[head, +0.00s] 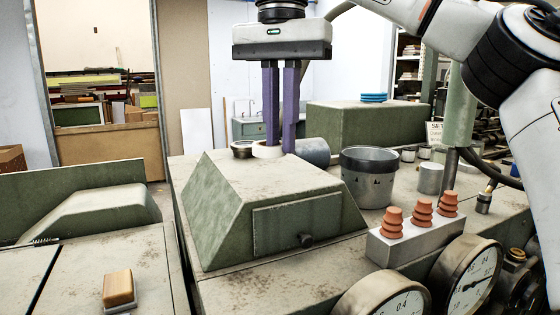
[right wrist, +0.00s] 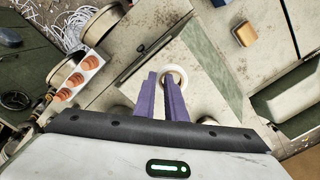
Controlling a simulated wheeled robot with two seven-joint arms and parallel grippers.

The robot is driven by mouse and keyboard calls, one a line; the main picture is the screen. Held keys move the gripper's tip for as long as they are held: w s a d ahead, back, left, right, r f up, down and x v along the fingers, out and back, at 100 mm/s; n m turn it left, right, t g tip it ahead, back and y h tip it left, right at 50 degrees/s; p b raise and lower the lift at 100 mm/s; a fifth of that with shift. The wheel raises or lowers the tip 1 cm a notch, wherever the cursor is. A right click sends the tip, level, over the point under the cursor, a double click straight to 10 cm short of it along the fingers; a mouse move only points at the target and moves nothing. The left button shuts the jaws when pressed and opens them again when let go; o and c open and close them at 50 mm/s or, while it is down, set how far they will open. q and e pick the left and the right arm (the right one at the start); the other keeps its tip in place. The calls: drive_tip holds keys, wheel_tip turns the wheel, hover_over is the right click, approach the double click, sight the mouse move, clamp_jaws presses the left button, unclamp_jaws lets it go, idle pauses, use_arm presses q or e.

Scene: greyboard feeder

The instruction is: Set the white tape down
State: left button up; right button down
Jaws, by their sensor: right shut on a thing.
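The white tape (head: 266,151) is a small pale ring at the fingertips of my right gripper (head: 279,149), at the rear top edge of the green sloped housing (head: 270,187). My right gripper points down with purple fingers and is shut on the tape. The right wrist view shows the ring (right wrist: 180,73) at the tips of the fingers (right wrist: 162,76). Whether the tape touches the housing top or hangs just above it, I cannot tell. The fingers hide part of the ring. My left gripper is not in view.
A darker tape roll (head: 242,148) is just left of the white tape, and a grey cylinder (head: 314,152) is just right. A grey metal pot (head: 368,180) and orange suction cups (head: 421,214) stand further right. A wooden-topped block (head: 118,288) lies front left.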

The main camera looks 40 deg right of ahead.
sight(281, 155)
drive_tip(key=shift+f, duration=2.4)
drive_tip(key=shift+f, duration=0.15)
drive_tip(key=c, duration=1.8)
unclamp_jaws()
drive_tip(key=shift+r, duration=3.95)
